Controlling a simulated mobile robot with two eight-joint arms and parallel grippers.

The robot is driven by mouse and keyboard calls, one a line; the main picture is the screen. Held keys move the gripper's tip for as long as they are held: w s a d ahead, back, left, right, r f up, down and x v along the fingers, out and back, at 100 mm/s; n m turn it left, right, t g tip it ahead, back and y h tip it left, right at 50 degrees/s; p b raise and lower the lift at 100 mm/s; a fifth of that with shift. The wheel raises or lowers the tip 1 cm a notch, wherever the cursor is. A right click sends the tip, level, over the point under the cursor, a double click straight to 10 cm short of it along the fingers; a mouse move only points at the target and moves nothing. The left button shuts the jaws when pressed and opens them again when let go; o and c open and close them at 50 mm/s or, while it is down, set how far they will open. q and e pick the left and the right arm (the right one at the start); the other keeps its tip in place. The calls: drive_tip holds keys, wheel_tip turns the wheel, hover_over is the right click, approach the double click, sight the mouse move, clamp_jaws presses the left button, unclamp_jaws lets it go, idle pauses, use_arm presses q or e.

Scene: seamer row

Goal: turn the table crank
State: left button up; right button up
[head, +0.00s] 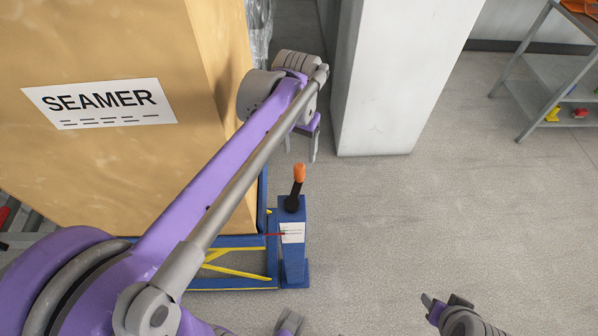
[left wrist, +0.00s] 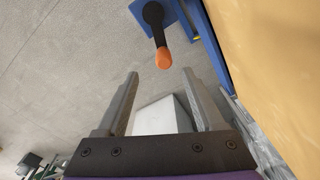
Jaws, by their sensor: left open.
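The table crank (head: 293,200) is a short black lever with an orange grip, standing on top of a blue post (head: 292,262) beside the blue lift table (head: 235,284). In the left wrist view the orange grip (left wrist: 163,58) lies ahead of the fingertips, roughly centred between them and apart from both. My left gripper (head: 302,146) is open and empty, pointing down beyond the crank in the head view; its fingers (left wrist: 162,85) show in the wrist view. My right gripper (head: 431,303) shows partly at the bottom edge; its jaw opening is unclear.
A large tan box labelled SEAMER (head: 100,102) stands on the lift table, left of the crank. A white block or column (head: 395,80) stands behind. A grey shelf (head: 545,75) is at the far right. The floor (head: 420,215) right of the crank is clear.

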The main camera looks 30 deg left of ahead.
sight(299, 166)
use_arm(q)
drive_tip(key=shift+w+a+f, duration=0.15)
drive_tip(key=shift+w+a, duration=0.3)
drive_tip(key=shift+w, duration=0.2)
drive_tip(key=shift+f, duration=0.4)
wheel_tip(299, 166, down, 10)
drive_tip(key=shift+r+b, duration=0.1)
drive_tip(key=shift+b, duration=0.55)
clamp_jaws()
